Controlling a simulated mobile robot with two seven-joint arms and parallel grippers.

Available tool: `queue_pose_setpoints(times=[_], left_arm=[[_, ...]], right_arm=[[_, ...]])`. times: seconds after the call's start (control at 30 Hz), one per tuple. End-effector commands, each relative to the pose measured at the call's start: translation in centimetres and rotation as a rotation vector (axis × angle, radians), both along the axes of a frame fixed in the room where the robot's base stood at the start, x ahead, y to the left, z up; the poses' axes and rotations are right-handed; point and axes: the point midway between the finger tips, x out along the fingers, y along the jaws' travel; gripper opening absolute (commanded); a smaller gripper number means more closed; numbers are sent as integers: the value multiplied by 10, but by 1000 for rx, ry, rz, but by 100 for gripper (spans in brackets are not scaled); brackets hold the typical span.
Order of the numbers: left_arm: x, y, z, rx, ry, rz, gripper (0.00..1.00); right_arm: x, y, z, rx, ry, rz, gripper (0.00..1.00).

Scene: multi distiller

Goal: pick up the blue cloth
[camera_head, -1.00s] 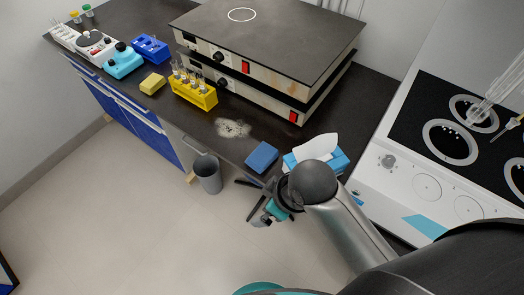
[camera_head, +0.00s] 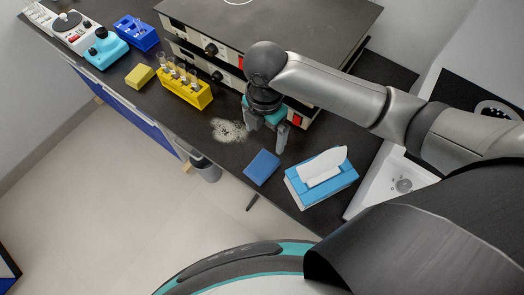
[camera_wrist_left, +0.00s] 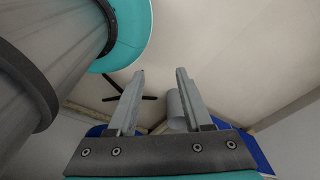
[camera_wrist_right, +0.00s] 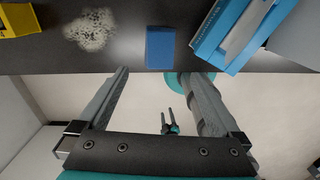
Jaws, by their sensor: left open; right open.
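The blue cloth (camera_head: 262,167) is a small flat blue rectangle on the dark bench top, near its front edge. It also shows in the right wrist view (camera_wrist_right: 160,47), beyond my right fingertips. My right gripper (camera_head: 266,138) is open, points down and is empty. It is above the bench, just behind the cloth in the head view, and apart from it. My left gripper (camera_wrist_left: 160,72) is open and empty, with the floor beyond its fingers. I cannot make it out in the head view.
A blue tissue box (camera_head: 322,180) stands right of the cloth. A pale powder spill (camera_head: 229,130) lies to its left. A yellow tube rack (camera_head: 187,91), a yellow sponge (camera_head: 140,76) and stacked hotplates (camera_head: 215,50) stand farther back. A grey bin (camera_head: 207,170) is below the bench edge.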

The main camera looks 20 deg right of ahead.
Motion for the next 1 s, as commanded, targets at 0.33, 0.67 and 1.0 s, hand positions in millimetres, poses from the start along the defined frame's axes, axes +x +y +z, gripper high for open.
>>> queue_pose_setpoints(times=[0.33,0.67,1.0], left_arm=[[-55,7,-17,12,86,-1,50],[-28,5,-20,7,42,-1,50],[-31,5,-30,8,47,-1,50]], right_arm=[[-2,1,-73,-1,3,-3,100],[0,2,-100,2,-1,-2,100],[0,6,-143,1,0,-3,100]])
